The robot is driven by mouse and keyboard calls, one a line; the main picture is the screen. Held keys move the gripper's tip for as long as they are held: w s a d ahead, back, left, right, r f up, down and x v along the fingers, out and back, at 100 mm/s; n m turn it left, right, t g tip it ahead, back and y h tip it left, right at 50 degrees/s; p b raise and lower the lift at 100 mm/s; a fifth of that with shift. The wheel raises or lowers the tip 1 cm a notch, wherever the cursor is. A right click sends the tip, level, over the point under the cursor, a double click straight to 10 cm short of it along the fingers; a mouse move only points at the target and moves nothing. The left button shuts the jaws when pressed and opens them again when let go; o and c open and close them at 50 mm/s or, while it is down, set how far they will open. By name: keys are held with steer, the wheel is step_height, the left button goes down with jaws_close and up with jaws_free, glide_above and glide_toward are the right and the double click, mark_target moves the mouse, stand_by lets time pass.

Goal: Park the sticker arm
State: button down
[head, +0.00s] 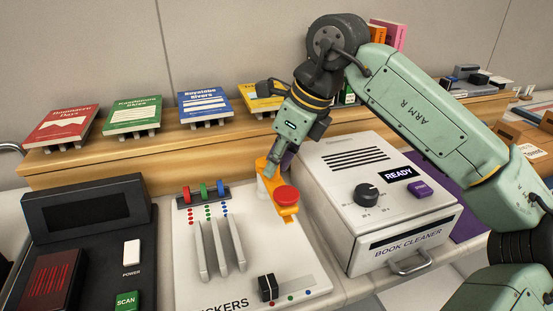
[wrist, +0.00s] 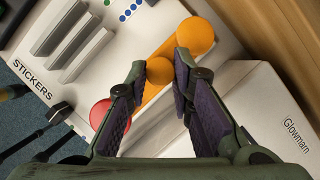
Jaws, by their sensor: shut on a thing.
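The sticker arm (head: 290,212) is an orange bar on the right side of the white stickers machine (head: 255,265). A red round cap (head: 287,194) tops its near end. In the wrist view, the bar (wrist: 162,55) runs from a large orange ball (wrist: 195,37) at its far end to the red cap (wrist: 101,112). My gripper (wrist: 160,68) is shut on a smaller orange knob (wrist: 159,71) on the bar, one finger on each side. In the head view, my gripper (head: 271,172) reaches down to the arm from above and partly hides it.
The white book cleaner (head: 345,165), its display reading READY, stands close to the right. A black scanner (head: 85,240) stands to the left. Behind, books stand on a wooden shelf (head: 150,154). A black slider knob (head: 267,286) is at the machine's front.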

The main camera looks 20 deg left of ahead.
steer(key=shift+w, duration=0.1)
steer(key=c, duration=1.4)
jaws_free()
steer(key=v, duration=1.2)
